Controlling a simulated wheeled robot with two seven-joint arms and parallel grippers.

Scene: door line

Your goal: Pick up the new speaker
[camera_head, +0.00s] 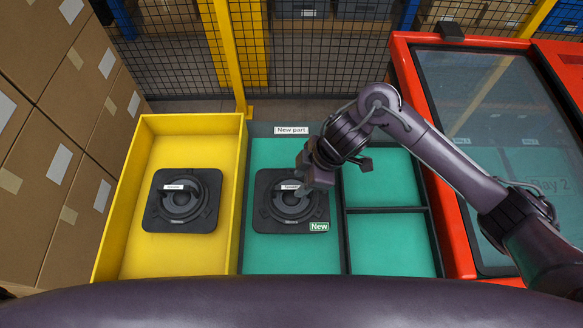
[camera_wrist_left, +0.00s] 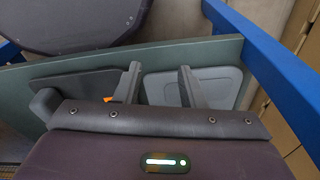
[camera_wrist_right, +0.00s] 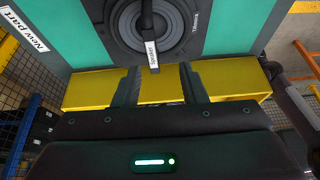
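The new speaker (camera_head: 275,215), a round dark driver on a square plate with a green "New" tag, lies in the left green compartment under the "New part" label. It also shows in the right wrist view (camera_wrist_right: 185,40), with a labelled handle bar across it. My right gripper (camera_head: 306,186) is over its right side. In the right wrist view my right gripper (camera_wrist_right: 160,68) has its fingers apart with nothing held between them; the handle is just beyond the fingertips. My left gripper (camera_wrist_left: 160,68) is open and empty, outside the head view.
A second, similar speaker (camera_head: 182,215) lies in the yellow bin (camera_head: 140,255) on the left. Two green compartments (camera_head: 385,245) on the right are empty. A red-framed glass-topped unit (camera_head: 405,65) stands right. Cartons (camera_head: 45,130) are stacked left. A blue beam (camera_wrist_left: 275,65) is near my left gripper.

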